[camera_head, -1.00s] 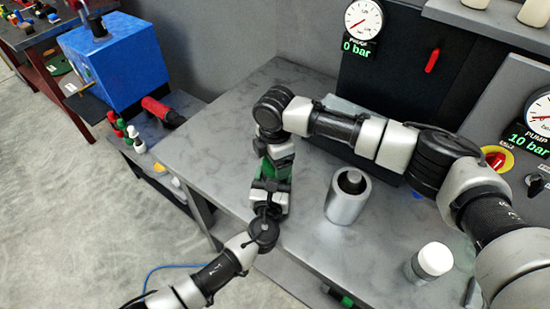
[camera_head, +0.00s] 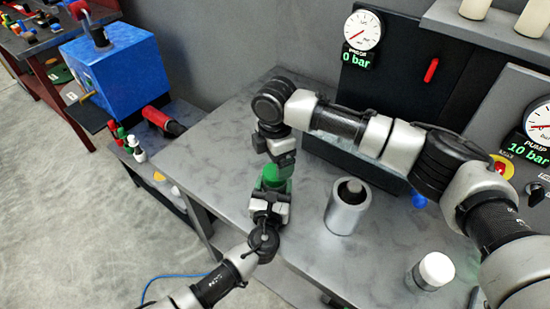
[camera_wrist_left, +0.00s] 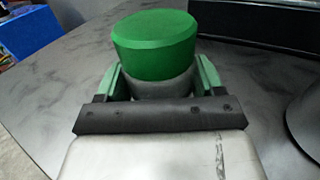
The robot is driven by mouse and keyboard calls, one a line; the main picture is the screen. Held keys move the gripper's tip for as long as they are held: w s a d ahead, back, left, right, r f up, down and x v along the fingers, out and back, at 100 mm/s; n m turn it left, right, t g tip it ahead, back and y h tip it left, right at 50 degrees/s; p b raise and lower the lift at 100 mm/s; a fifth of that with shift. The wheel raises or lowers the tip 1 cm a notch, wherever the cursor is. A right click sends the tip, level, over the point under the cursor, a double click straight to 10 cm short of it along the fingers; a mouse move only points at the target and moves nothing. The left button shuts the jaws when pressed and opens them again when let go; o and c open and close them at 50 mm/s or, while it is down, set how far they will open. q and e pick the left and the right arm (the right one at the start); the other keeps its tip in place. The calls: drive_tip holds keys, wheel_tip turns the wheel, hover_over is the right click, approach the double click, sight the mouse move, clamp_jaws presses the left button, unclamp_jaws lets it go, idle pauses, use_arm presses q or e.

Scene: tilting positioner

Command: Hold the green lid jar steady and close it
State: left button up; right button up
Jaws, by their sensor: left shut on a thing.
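The green lid (camera_wrist_left: 155,45) sits level on top of the grey jar body (camera_wrist_left: 160,85) in the left wrist view. In the head view the lid shows as a green patch (camera_head: 272,178) between my two grippers. My left gripper (camera_head: 270,192) is shut on the jar, one finger on each side of its body below the lid. My right gripper (camera_head: 283,157) points down just above the lid; its fingers are too small and dark to tell their opening. No right finger touches the lid in the left wrist view. The jar's bottom is hidden.
A grey metal cylinder with a hollow top (camera_head: 345,212) stands right of the jar. A white-capped jar (camera_head: 434,270) stands near the front right of the grey table (camera_head: 225,160). A dark panel with a gauge (camera_head: 363,30) rises behind. A blue box (camera_head: 115,70) is at left.

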sight(275, 186)
drive_tip(key=shift+c, duration=0.2)
drive_tip(key=m, duration=0.3)
drive_tip(key=r+m, duration=0.1)
drive_tip(key=m, duration=0.1)
drive_tip(key=shift+s+a+r, duration=0.1)
drive_tip(key=shift+a, duration=0.15)
drive_tip(key=m, duration=0.2)
drive_tip(key=r+m, duration=0.1)
drive_tip(key=m, duration=0.1)
drive_tip(key=shift+m, duration=0.3)
drive_tip(key=m, duration=0.4)
drive_tip(key=shift+r, duration=0.35)
drive_tip(key=m, duration=0.3)
drive_tip(key=shift+d+r+m, duration=0.25)
drive_tip(key=shift+r+m, duration=0.05)
drive_tip(key=shift+f, duration=4)
